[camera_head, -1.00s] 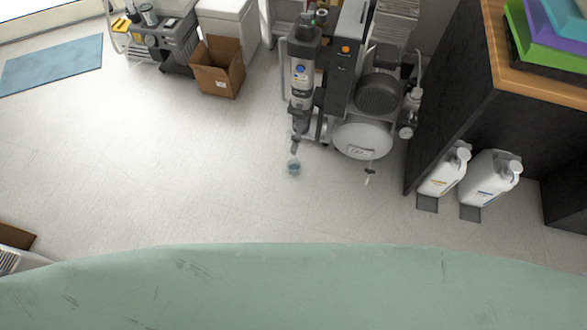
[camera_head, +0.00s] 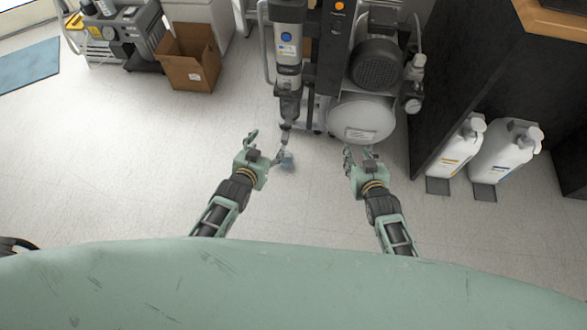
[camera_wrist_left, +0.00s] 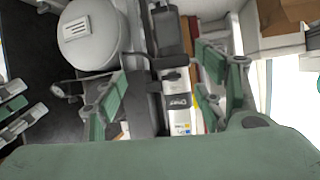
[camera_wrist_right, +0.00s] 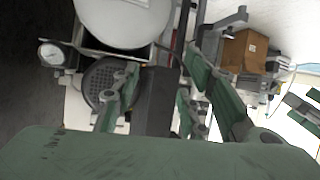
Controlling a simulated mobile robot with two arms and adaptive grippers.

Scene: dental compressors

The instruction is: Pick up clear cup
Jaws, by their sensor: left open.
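The clear cup (camera_head: 288,162) is small and bluish. It is on the floor below the grey filter column of the compressor in the head view. My left gripper (camera_head: 266,146) is open just left of the cup, and its right finger partly overlaps the cup in the picture. Whether they touch I cannot tell. My right gripper (camera_head: 358,152) is open and empty, right of the cup and in front of the compressor's round white tank. The cup cannot be made out in either wrist view. The left wrist view shows spread fingers (camera_wrist_left: 165,90), as does the right wrist view (camera_wrist_right: 165,95).
The compressor's white tank (camera_head: 361,121) and grey column (camera_head: 288,55) stand just behind the cup. White jugs (camera_head: 455,150) stand by a dark cabinet (camera_head: 470,70) on the right. A cardboard box (camera_head: 188,68) is at the back left.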

